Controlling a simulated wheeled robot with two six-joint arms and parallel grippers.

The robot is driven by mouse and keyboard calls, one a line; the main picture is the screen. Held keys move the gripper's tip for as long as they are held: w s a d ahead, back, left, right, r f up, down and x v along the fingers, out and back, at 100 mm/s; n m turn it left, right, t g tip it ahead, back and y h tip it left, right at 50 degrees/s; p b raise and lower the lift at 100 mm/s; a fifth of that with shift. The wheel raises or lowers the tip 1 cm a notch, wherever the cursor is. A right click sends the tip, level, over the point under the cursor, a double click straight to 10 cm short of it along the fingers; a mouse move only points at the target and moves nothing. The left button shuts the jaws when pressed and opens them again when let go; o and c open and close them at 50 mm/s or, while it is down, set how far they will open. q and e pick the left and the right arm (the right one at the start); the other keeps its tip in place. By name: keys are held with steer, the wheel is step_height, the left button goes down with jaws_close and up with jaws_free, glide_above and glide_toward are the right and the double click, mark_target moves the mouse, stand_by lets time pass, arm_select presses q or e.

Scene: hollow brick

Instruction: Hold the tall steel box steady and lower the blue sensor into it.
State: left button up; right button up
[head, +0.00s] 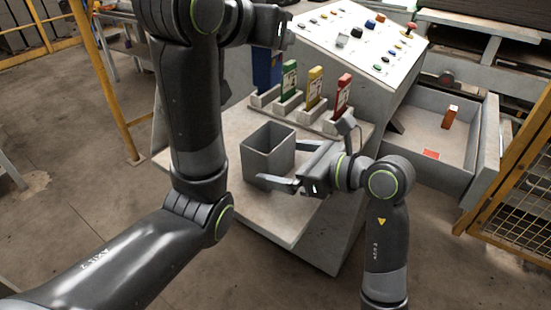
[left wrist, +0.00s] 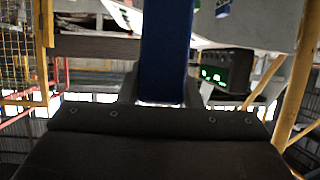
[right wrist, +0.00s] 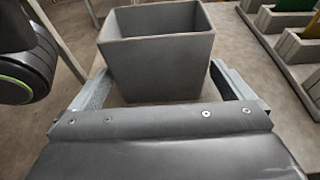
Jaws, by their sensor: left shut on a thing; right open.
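The tall steel box (head: 262,158), grey and open at the top, stands upright on the bench near its left front edge. My right gripper (head: 283,166) is open, with one finger on each side of the box; the right wrist view shows the box (right wrist: 160,65) between the fingers with gaps. The blue sensor (head: 266,72) is upright at the left end of the row of holders. My left gripper (head: 274,46), partly hidden by its own arm, is shut on it. The left wrist view shows the sensor (left wrist: 166,50) close up. I cannot tell whether its lower end is in the holder.
Green (head: 289,80), yellow (head: 315,87) and red (head: 343,94) pieces stand in grey holders right of the sensor. A sloped button panel (head: 350,38) rises behind.

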mark_target(281, 71)
steer(key=shift+x, duration=1.6)
steer(key=c, duration=0.9)
arm_select(q)
steer(key=shift+f, duration=0.1)
arm_select(e)
steer(key=shift+c, duration=0.2)
arm_select(q)
steer(key=shift+w+d+f+m+g+h, duration=0.1)
steer(key=shift+w+f+m+g+h, duration=0.25)
steer(key=shift+f+m+h, duration=0.3)
steer(key=shift+d+f+m+g+h, duration=0.15)
steer(key=shift+f+m+g+h, duration=0.6)
steer(key=shift+f+m, duration=0.15)
steer(key=f+m+g+h, duration=0.1)
steer(key=s+f+m+g+h, duration=0.1)
steer(key=m, duration=0.1)
steer(key=shift+s+f+g, duration=0.1)
steer(key=shift+f+g, duration=0.1)
steer(key=shift+g, duration=0.1)
steer(key=shift+f, duration=1.9)
